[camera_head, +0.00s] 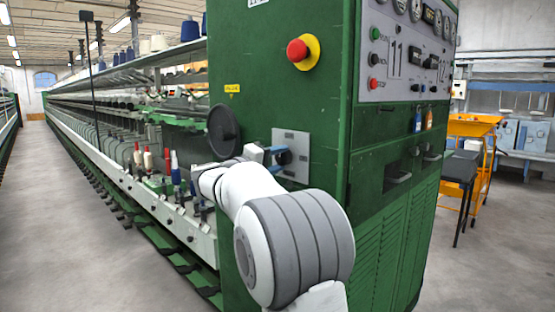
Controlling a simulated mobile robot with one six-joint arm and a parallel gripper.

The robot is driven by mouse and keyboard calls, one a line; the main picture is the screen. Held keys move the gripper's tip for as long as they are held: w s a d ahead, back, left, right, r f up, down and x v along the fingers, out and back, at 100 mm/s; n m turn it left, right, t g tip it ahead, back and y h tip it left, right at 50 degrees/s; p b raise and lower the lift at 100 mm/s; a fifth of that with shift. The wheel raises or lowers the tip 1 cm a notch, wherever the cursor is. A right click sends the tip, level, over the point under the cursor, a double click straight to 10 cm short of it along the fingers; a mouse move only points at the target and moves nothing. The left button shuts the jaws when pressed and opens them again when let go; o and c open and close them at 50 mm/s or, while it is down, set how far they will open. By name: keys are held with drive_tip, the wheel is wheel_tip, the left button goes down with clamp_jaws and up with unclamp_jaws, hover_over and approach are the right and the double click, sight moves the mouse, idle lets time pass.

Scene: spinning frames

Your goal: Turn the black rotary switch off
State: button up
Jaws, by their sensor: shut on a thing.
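The black rotary switch (284,157) sits on a light grey plate (296,138) on the green end cabinet of the spinning frame. Only part of its dark knob shows; the rest is hidden by my gripper. My gripper (274,155) reaches it from the left and is shut on the knob. Its fingertips are small and dark here, and the knob's exact angle cannot be told. My white and grey arm crosses the lower middle of the view in front of the cabinet.
A black round disc (223,130) stands just left of the plate, close to my wrist. A red button on a yellow collar (303,52) is above. A control panel (408,50) is at upper right. An orange cart (470,128) stands at right. Floor is clear at left.

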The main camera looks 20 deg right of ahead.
drive_tip(key=shift+n, duration=0.7)
drive_tip(key=o, duration=1)
drive_tip(key=v, duration=0.8)
drive_tip(key=shift+d, duration=0.1)
